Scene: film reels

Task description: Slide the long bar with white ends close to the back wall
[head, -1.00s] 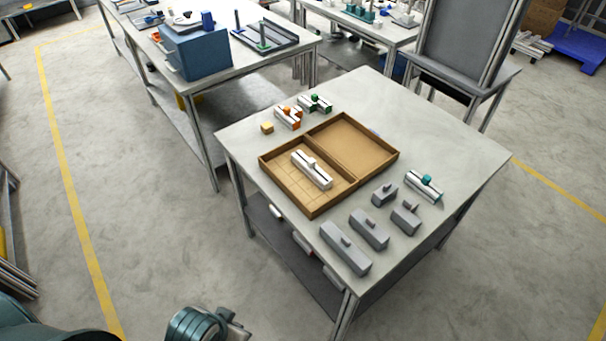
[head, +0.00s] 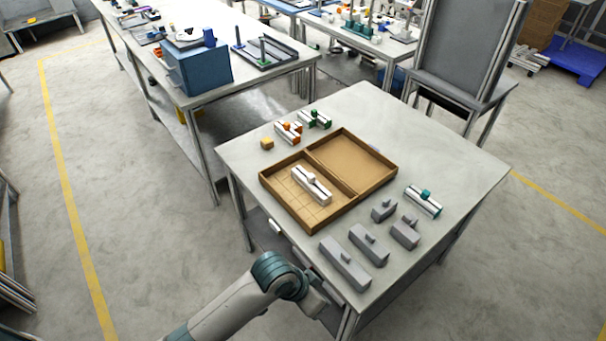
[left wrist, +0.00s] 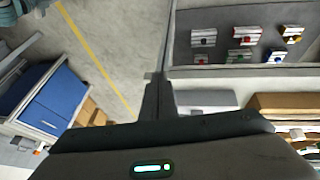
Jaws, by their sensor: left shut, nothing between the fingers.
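A long bar with white ends (head: 311,184) lies in the left, gridded compartment of a shallow wooden tray (head: 284,205) on the table. It has a small raised knob near its middle and lies apart from my arm. My left gripper (head: 318,299) is low in front of the table's front-left edge, well short of the tray. Its fingers are hard to make out in the head view. In the left wrist view the fingers (left wrist: 156,78) are together and empty. The bar is not recognisable in the left wrist view. My right gripper is not in view.
The tray's right compartment (head: 350,160) is empty. Several grey blocks (head: 368,244) and a teal-knobbed bar (head: 423,201) lie right of the tray. An orange piece (head: 288,132), a green piece (head: 314,119) and a small yellow block (head: 267,143) lie behind it.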

